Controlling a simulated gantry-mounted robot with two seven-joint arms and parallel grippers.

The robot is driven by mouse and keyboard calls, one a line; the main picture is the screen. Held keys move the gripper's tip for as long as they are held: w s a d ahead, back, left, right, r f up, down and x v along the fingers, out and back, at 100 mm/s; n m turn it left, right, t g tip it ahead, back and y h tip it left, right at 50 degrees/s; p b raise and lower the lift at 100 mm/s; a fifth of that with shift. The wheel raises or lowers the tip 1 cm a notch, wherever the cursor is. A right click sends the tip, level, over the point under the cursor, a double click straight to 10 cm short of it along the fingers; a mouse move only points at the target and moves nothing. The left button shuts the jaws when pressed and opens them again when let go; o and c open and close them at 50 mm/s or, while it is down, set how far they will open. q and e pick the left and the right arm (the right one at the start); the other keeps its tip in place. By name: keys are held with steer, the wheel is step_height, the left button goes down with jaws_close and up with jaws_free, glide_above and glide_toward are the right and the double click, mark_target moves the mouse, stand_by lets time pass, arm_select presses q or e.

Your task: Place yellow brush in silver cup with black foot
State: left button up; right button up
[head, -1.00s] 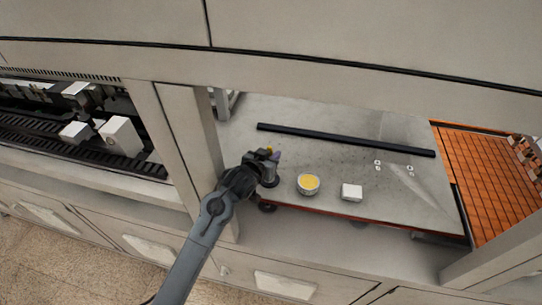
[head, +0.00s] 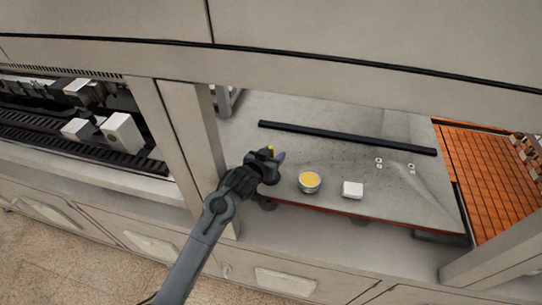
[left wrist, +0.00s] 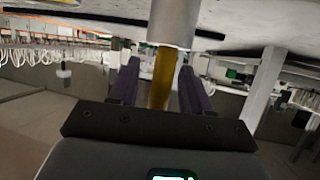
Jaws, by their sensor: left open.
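The yellow brush (left wrist: 162,78) shows in the left wrist view as a yellow shaft between the two fingers. A silver cylinder, which looks like the silver cup (left wrist: 173,22), is at its far end; the shaft meets its rim. My left gripper (head: 272,155) is open around the brush, with a gap visible beside the shaft. The cup's black foot cannot be made out. My right gripper is not in view.
A round silver tin with yellow contents (head: 309,181) and a white block (head: 352,189) stand to the right of the gripper on the grey table (head: 330,160). A black bar (head: 345,137) lies behind them.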

arm_select(q)
steer(key=shift+r, duration=0.2)
steer(key=v, duration=1.2)
steer(key=shift+b, duration=0.4)
steer(key=shift+f, duration=0.15)
steer(key=s+a+f+n+g+y+p, duration=0.1)
steer(key=s+a+f+n+g+p, duration=0.25)
steer(key=s+f, duration=1)
steer(key=s+a+r+g+y+p, duration=0.2)
steer(key=s+a, duration=0.5)
steer(key=s, duration=0.3)
steer(key=s+a+r+g+y+p, duration=0.2)
steer(key=s+a+p, duration=0.1)
steer(key=s+a, duration=0.4)
steer(key=s, duration=0.3)
steer(key=shift+s+r+g+y, duration=0.3)
steer(key=shift+s+r+g, duration=0.05)
steer(key=shift+s+r, duration=0.05)
